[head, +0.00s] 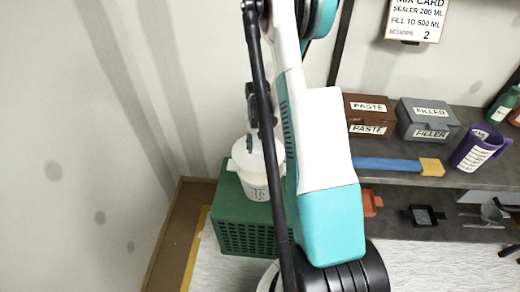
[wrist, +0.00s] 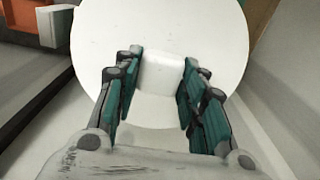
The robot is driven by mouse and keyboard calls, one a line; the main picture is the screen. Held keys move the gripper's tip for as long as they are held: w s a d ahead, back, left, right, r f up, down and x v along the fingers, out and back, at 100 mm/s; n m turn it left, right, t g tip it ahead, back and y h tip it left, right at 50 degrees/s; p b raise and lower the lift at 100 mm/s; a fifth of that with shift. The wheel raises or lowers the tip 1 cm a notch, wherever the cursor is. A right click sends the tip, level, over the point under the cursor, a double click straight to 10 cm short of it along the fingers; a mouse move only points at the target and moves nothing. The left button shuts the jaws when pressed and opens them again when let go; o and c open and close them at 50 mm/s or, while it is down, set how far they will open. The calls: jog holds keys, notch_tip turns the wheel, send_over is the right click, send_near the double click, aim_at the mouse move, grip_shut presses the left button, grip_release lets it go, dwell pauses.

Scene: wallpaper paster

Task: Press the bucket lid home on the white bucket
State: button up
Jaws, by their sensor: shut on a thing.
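The white bucket (head: 256,187) with dark markings stands on a green crate (head: 230,212) in the head view, partly hidden by my arm. The white round bucket lid (head: 244,158) is over the bucket's mouth; whether it is fully seated cannot be told. In the wrist view the lid (wrist: 210,32) fills the upper middle, with a white block-like knob (wrist: 161,72) at its centre. My gripper (wrist: 163,68) has its teal-padded fingers on both sides of the knob and is shut on it. In the head view my gripper (head: 250,140) is above the lid, mostly hidden behind my arm.
On the right, a grey shelf (head: 385,148) carries a brown paste box (head: 369,107), a grey filler box (head: 428,112), a blue-and-yellow tool (head: 390,164) and a purple jug (head: 480,147). A pale wall (head: 90,130) rises close on the left of the crate.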

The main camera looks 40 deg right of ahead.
aim_at(260, 147)
jog(key=shift+s+d+f, duration=0.2)
jog(key=shift+d, duration=0.2)
jog(key=shift+f+b, duration=0.15)
jog(key=shift+b, duration=0.2)
notch_tip(260, 147, down, 3)
jog(key=shift+a+r+b, duration=0.1)
jog(key=shift+b, duration=1.05)
jog(key=shift+f, duration=1.35)
jog(key=shift+f, duration=1.15)
jog(key=o, duration=1.1)
jog(key=shift+o, duration=0.2)
jog(key=shift+r, duration=0.1)
